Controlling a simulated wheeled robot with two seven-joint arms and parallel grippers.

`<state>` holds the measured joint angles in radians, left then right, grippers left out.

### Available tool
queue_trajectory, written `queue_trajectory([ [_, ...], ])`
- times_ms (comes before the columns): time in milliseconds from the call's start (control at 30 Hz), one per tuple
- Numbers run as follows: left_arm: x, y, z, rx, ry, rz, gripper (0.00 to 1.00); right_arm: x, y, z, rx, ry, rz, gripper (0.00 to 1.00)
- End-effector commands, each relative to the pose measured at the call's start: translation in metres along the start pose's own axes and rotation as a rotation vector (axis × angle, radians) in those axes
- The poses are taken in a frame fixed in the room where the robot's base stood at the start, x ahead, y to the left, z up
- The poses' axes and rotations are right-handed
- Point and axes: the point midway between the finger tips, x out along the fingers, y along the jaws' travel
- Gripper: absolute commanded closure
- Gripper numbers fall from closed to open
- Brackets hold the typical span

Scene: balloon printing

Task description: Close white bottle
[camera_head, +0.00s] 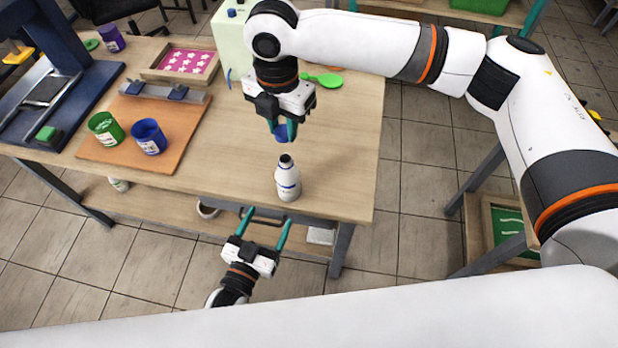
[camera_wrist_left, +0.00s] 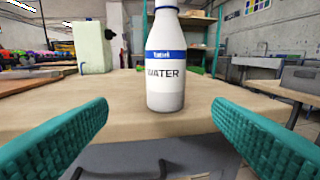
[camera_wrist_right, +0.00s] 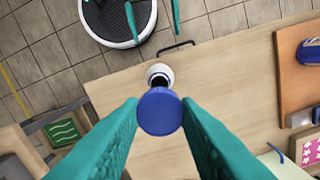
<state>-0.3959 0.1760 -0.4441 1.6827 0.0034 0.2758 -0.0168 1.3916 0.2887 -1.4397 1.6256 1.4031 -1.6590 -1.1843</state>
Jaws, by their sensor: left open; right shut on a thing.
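The white bottle (camera_head: 288,180) stands upright and uncapped near the front edge of the table, its dark mouth showing. It also shows in the left wrist view (camera_wrist_left: 165,70) with a blue band and the word WATER. My right gripper (camera_head: 284,130) is shut on a blue cap (camera_wrist_right: 160,112), held above and a little behind the bottle, apart from it. My left gripper (camera_head: 264,216) is open and empty in front of the table edge, its fingers pointing toward the bottle. In the right wrist view the cap partly hides the bottle (camera_wrist_right: 158,72).
A green cup (camera_head: 105,130) and a blue cup (camera_head: 149,137) stand on an orange-brown board (camera_head: 180,125) to the left. A green spoon (camera_head: 325,79) and a pale container (camera_head: 232,35) are at the back. The table (camera_head: 345,150) right of the bottle is clear.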

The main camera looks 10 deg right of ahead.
Motion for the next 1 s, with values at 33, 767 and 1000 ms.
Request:
queue_trajectory([
  [33, 0.000, -0.002, 0.009, 0.000, -0.020, -0.004, 0.26, -0.002, -0.002, 0.003, -0.041, 0.001, -0.001, 0.92],
  [767, 0.033, -0.004, 0.021, -0.001, -0.048, -0.007, 0.26, -0.003, -0.002, 0.007, -0.092, 0.000, -0.001, 0.92],
  [1000, 0.080, -0.004, 0.023, -0.001, -0.047, -0.007, 0.26, -0.003, -0.002, 0.007, -0.091, 0.000, -0.001, 0.92],
])
